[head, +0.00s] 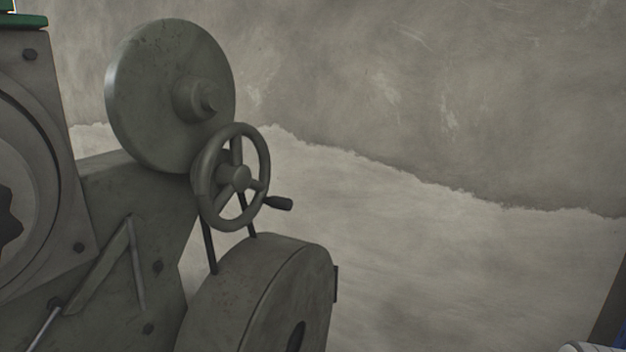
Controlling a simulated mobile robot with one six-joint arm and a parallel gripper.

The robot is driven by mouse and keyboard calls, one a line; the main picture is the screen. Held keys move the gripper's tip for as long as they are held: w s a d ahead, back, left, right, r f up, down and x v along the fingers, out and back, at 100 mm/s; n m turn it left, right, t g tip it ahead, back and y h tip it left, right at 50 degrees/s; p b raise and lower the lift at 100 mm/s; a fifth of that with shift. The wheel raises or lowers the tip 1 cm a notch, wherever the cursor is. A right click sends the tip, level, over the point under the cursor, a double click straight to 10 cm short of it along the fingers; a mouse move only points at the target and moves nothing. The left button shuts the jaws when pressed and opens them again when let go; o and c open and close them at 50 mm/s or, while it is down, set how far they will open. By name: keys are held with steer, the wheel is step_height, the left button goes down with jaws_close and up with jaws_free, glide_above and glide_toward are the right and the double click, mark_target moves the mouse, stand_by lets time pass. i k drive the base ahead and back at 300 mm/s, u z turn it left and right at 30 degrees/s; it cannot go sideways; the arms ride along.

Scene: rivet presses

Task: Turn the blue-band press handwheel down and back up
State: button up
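A grey spoked handwheel (262,160) with a short dark crank handle (278,203) stands on a grey press (130,200) at the left of the head view. The handle points to the right. No blue band shows on the visible part of this press, so I cannot tell whether it is the blue-band one. A green piece (22,21) sits at its top left corner. My gripper is not in view.
A large grey disc (150,90) stands behind and above the handwheel. A thick round drum (240,290) lies below it, close to its rim. A pale rounded piece (588,347) shows at the bottom right. The space right of the handwheel, before the worn wall (430,90), looks clear.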

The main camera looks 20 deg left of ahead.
mark_target(233, 177)
steer(key=u, duration=2.7)
steer(key=k, duration=0.7)
steer(key=z, duration=0.95)
steer(key=i, duration=0.5)
